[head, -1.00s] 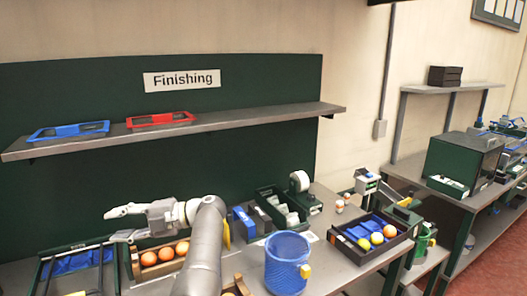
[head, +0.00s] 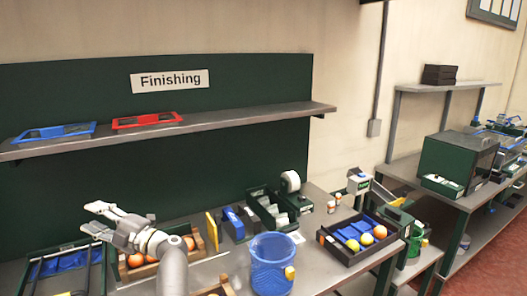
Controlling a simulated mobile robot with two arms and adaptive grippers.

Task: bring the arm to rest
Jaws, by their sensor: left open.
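My left gripper (head: 86,217) is light grey, open and empty. It points left, over the back of the work table, in front of the dark green panel. My left arm (head: 172,268) rises from the bottom edge and covers part of a wooden crate (head: 203,244) that holds several oranges (head: 135,260). The gripper is above the left end of this crate and touches no orange that I can see. My right gripper is not in view.
A blue bucket (head: 270,265) stands right of the arm. A black tray (head: 338,252) with colored balls is farther right. A dark tray with a blue lining (head: 62,264) is at left. A shelf (head: 240,115) runs above.

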